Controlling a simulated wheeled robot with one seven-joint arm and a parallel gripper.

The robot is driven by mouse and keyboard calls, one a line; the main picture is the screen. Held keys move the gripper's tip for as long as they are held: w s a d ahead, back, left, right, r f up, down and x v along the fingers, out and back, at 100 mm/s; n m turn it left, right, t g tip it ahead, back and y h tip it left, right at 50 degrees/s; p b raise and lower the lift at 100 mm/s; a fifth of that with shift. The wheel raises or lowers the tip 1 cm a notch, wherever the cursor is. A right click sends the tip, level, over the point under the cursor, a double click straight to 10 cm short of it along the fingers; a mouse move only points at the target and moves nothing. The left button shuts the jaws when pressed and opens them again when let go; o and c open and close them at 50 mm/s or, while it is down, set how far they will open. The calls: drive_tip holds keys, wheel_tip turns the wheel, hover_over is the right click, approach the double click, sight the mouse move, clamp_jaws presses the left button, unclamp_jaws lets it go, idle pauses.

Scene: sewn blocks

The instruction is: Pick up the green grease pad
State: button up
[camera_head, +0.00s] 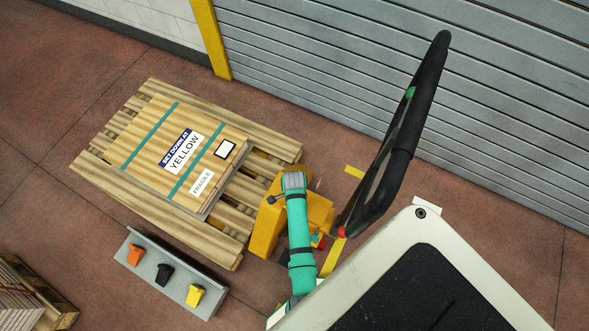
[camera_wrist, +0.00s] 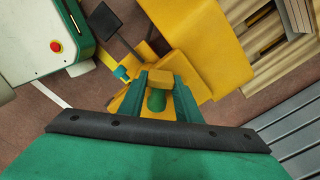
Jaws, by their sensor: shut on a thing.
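My gripper (camera_wrist: 160,88) shows in the wrist view with its two teal fingers closed in on a small dark green piece, which I take for the green grease pad (camera_wrist: 157,101). A yellow block shape (camera_wrist: 160,77) shows between the fingertips just above the green piece. I cannot tell whether it is held or lies behind. In the head view my teal arm reaches over a yellow machine, and the gripper and pad cannot be made out there.
A grey tray (camera_head: 150,283) holds an orange (camera_head: 135,254), a black (camera_head: 163,273) and a yellow piece (camera_head: 194,294). A strapped crate (camera_head: 152,150) sits on a wooden pallet (camera_head: 95,166). The yellow machine (camera_head: 264,228) stands beside it. A shutter (camera_head: 330,70) closes off the back.

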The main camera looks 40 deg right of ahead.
drive_tip(key=s+a+r, duration=0.3)
drive_tip(key=s+r, duration=0.9)
drive_tip(key=s, duration=0.1)
drive_tip(key=shift+s+a, duration=0.2)
drive_tip(key=shift+a, duration=0.05)
drive_tip(key=shift+w+a, duration=0.1)
